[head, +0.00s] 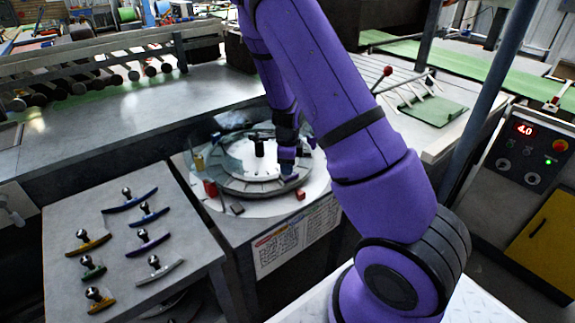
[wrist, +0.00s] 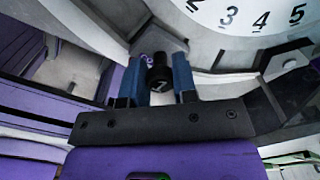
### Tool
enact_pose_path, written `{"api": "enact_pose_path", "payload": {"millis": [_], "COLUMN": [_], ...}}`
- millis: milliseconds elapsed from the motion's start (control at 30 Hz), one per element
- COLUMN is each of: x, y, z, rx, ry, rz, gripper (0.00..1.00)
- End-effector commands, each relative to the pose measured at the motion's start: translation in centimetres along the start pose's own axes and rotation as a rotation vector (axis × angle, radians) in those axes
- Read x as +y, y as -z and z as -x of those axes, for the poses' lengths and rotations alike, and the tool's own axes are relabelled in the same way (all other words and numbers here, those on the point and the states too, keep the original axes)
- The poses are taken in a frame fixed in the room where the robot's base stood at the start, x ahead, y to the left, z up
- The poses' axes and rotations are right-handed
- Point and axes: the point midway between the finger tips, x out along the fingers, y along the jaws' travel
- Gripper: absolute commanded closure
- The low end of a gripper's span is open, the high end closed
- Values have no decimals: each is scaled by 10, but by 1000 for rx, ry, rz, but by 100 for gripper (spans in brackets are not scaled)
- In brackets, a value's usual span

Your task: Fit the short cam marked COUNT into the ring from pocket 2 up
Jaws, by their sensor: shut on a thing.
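My gripper (wrist: 161,75) is shut on a black knob (wrist: 160,86) with a pale mark on its top; I cannot read the mark surely. The part under the knob is mostly hidden by the fingers and a grey piece. In the head view my gripper (head: 288,170) is low over the front right part of the round ring (head: 232,188). I cannot tell whether the held piece touches the ring. The numbered dial (wrist: 238,20) shows 2, 3, 4 and 5 in the wrist view. The word COUNT is not legible anywhere.
Several curved cams with black knobs, such as a blue one (head: 130,204) and a yellow one (head: 88,244), lie on the left grey table (head: 190,228). Red blocks (head: 210,188) and a dark block (head: 236,208) sit beside the ring. A black post (head: 259,147) stands mid-ring.

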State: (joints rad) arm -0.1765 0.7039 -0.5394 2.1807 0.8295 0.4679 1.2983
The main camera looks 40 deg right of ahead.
Motion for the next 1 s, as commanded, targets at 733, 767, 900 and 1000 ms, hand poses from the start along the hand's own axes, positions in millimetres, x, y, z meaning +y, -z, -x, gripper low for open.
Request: {"api": "enact_pose_path", "payload": {"millis": [733, 767, 900, 1000], "x": [0, 0, 0, 0], "y": [0, 0, 0, -1], "z": [-7, -7, -2, 10], "rx": [0, 0, -1, -1], "ry": [0, 0, 1, 2], "rz": [0, 0, 1, 3], "gripper": [44, 44, 44, 44]}}
